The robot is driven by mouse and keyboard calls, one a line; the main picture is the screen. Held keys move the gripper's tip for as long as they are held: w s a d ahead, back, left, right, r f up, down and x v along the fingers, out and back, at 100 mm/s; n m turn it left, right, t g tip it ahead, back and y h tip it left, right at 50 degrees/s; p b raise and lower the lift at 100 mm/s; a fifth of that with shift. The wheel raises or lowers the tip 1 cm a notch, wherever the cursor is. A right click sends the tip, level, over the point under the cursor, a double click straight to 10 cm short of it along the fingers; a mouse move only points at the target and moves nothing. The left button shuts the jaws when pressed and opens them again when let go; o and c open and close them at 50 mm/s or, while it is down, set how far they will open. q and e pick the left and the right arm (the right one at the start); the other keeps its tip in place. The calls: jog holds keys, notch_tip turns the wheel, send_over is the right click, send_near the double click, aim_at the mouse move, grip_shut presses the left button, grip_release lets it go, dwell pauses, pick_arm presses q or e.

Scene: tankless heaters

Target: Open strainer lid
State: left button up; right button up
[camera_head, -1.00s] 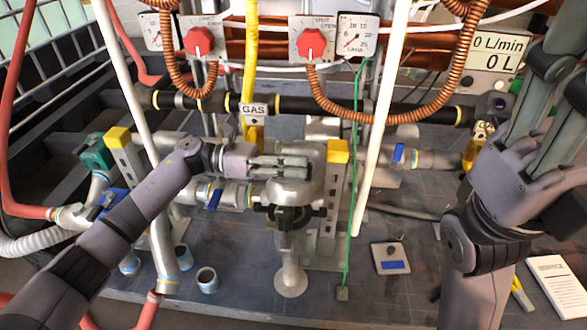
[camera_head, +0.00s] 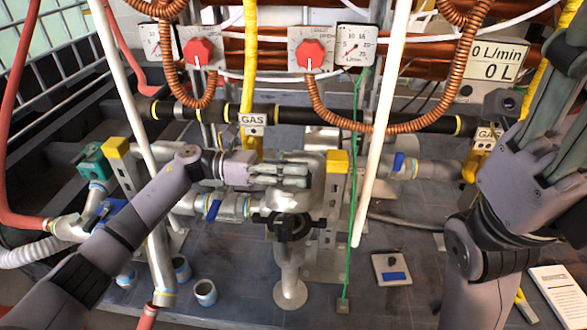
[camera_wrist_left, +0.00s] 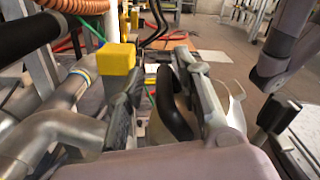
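The strainer (camera_head: 291,262) stands at the centre of the head view: a metal body with a black ring-shaped part (camera_head: 290,227) around it and a round foot below. My left gripper (camera_head: 282,176) lies level across the strainer's upper part and hides some of it. In the left wrist view, the fingers of my left gripper (camera_wrist_left: 158,72) are apart, with a dark curved piece (camera_wrist_left: 173,108) between them. I cannot tell whether they touch it or whether it is the lid. My right gripper (camera_head: 540,140) is at the right, away from the strainer; its finger opening is unclear.
A yellow-capped post (camera_head: 337,162) stands just right of the strainer. A blue-handled valve (camera_head: 214,208) sits to its left. A white pipe (camera_head: 383,120) and a green wire (camera_head: 352,215) run down on the right. Copper hoses (camera_head: 345,118) hang above. Open floor lies in front.

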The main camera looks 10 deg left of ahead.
pick_arm(q)
jog(key=a, duration=1.2)
dwell(0.4)
